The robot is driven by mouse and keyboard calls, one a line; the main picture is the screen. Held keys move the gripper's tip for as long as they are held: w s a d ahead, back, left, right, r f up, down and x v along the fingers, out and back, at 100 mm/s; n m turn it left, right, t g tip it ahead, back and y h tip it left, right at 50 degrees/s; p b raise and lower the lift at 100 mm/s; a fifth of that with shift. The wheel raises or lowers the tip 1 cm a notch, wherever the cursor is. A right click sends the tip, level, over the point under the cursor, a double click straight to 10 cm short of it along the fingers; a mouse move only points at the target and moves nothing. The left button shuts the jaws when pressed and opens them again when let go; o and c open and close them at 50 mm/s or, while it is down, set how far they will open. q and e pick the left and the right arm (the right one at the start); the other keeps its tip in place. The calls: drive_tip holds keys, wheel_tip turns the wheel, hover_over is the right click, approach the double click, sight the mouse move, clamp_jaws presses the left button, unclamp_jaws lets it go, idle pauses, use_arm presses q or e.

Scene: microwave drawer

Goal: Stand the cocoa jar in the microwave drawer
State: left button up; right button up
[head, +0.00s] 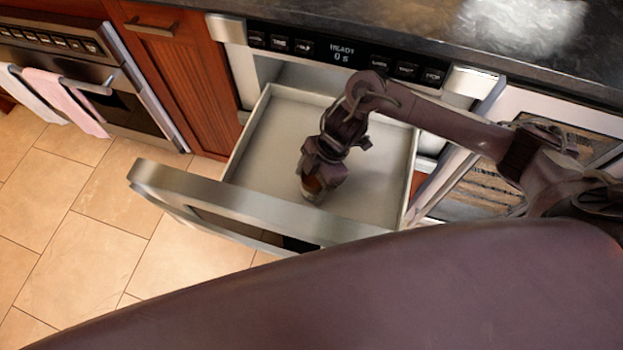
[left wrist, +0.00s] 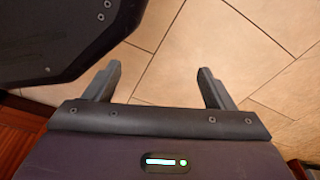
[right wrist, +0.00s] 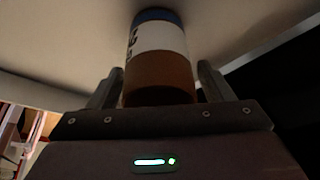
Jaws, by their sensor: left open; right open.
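The cocoa jar (head: 312,187) is inside the open microwave drawer (head: 258,152), mostly hidden under my right gripper in the head view. In the right wrist view the jar (right wrist: 158,70) shows a brown body, a white label band and a blue end. My right gripper (right wrist: 156,88) is open, with a finger on each side of the jar; contact with the fingers is unclear. The jar seems to rest on the pale drawer floor, but its exact tilt is hard to tell. My left gripper (left wrist: 160,85) is open and empty above the tiled floor.
The drawer's front panel (head: 225,205) and side walls surround the jar. The control panel (head: 340,55) and dark countertop (head: 420,28) are behind and above. An oven with towels (head: 65,98) stands at left. The drawer floor around the jar is clear.

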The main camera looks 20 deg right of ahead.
use_arm(q)
drive_tip(key=s, duration=0.1)
drive_tip(key=s+p, duration=0.1)
drive_tip(key=s, duration=0.1)
drive_tip(key=s+a+f+p, duration=0.1)
drive_tip(key=shift+s+f, duration=0.1)
drive_tip(key=shift+s, duration=0.15)
use_arm(e)
drive_tip(key=v, duration=1.2)
drive_tip(key=shift+a+r, duration=0.1)
